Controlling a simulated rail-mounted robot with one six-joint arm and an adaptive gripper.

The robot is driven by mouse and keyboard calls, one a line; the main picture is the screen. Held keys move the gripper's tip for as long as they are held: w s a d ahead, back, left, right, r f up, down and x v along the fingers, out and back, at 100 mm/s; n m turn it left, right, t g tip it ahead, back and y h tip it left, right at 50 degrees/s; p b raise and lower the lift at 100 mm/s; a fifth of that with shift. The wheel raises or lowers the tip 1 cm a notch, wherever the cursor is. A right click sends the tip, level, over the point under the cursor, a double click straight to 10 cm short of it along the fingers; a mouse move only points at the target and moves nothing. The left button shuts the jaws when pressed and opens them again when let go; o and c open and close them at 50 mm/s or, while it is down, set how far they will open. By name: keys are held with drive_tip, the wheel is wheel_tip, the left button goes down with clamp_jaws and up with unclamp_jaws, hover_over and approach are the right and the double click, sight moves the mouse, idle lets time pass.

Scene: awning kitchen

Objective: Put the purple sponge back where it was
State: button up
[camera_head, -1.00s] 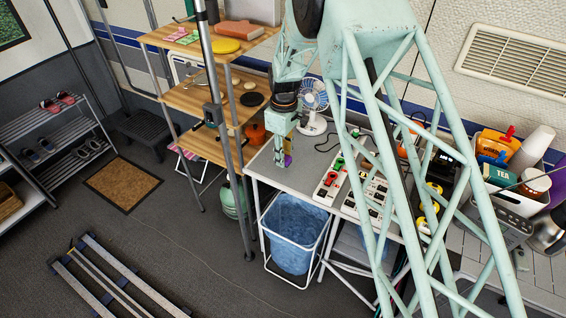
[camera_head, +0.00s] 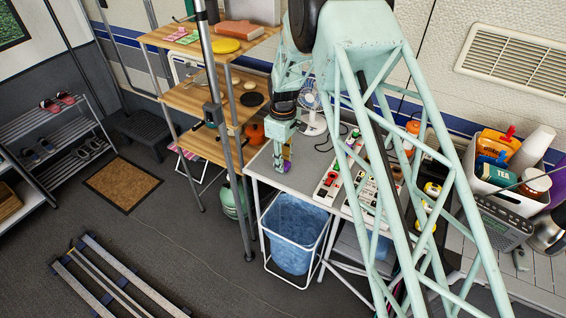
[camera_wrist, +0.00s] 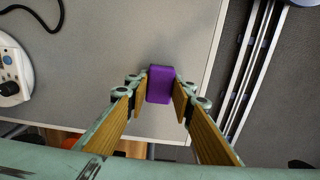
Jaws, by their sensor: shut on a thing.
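The purple sponge (camera_wrist: 161,84) is a small block held upright between the fingertips of my gripper (camera_wrist: 161,96) in the wrist view. In the head view my gripper (camera_head: 284,160) is low over the left end of the grey table (camera_head: 296,180), with a bit of the purple sponge (camera_head: 287,167) showing at its tips. Both fingers press on the sponge's sides. I cannot tell whether the sponge's lower end touches the tabletop.
A white fan (camera_head: 312,122) stands behind my gripper. Switch panels (camera_head: 330,184) lie to the right. A wooden shelf (camera_head: 195,98) is on the left. A blue bin (camera_head: 293,232) stands below the table's front edge. The tabletop around the sponge is clear.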

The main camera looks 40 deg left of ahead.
drive_tip(key=shift+f, duration=0.2)
drive_tip(key=o, duration=0.8)
drive_tip(key=shift+c, duration=0.2)
drive_tip(key=shift+r, duration=0.15)
wheel_tip(320, 180, up, 12)
idle(0.7)
